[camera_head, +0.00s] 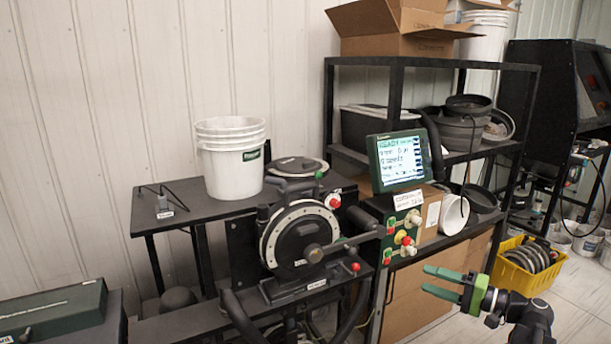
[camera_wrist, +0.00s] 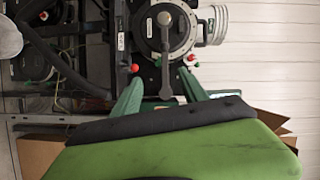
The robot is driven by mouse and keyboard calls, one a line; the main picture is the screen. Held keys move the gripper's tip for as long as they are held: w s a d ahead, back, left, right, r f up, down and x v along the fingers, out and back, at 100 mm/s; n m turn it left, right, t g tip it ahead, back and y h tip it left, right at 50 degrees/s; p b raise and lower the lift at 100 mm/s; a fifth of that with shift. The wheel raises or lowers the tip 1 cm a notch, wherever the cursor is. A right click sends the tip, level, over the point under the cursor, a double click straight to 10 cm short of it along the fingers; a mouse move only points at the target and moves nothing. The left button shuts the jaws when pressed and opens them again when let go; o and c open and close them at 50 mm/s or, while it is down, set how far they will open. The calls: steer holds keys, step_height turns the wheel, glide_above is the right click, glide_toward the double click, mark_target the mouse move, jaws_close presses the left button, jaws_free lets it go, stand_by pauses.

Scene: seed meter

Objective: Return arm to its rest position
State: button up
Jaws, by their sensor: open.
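My gripper (camera_head: 447,283) is at the lower right of the head view, with green fingers pointing left. The fingers are apart and nothing is between them. In the wrist view the two green fingertips (camera_wrist: 165,92) stand apart, with the seed meter behind them. The seed meter (camera_head: 300,240), with a round dial and a black lever, stands on the black stand in the middle of the head view. It also shows in the wrist view (camera_wrist: 165,30), tilted by the camera's roll. My gripper is to the right of the meter and not touching it.
A display (camera_head: 401,161) and a button panel (camera_head: 405,225) stand right of the meter. A white bucket (camera_head: 231,165) sits on the black table (camera_head: 180,212). A black shelf (camera_head: 395,95) holds pots and a cardboard box (camera_head: 390,28). A yellow crate (camera_head: 525,270) is on the floor behind my arm.

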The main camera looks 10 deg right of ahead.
steer(key=w+a+f+n+g+p, duration=0.1)
steer(key=w+a+f+n+g, duration=0.2)
steer(key=a, duration=0.8)
steer(key=w+a+f+n+g, duration=0.1)
steer(key=a+f+g, duration=0.25)
steer(key=a, duration=0.85)
steer(key=w+a+f+n+g+p, duration=0.1)
steer(key=w+a+f+n+g, duration=0.2)
steer(key=a, duration=0.8)
steer(key=s+a+f+n+g+h, duration=0.2)
steer(key=s+a+f+g+h, duration=0.25)
steer(key=a+f, duration=0.35)
steer(key=s+d+f+m+h, duration=0.1)
steer(key=d+f+h, duration=0.1)
steer(key=d+h, duration=0.4)
steer(key=d+p, duration=0.1)
steer(key=d, duration=0.2)
steer(key=shift+s+d, duration=0.2)
steer(key=shift+s, duration=0.05)
steer(key=shift+h, duration=0.25)
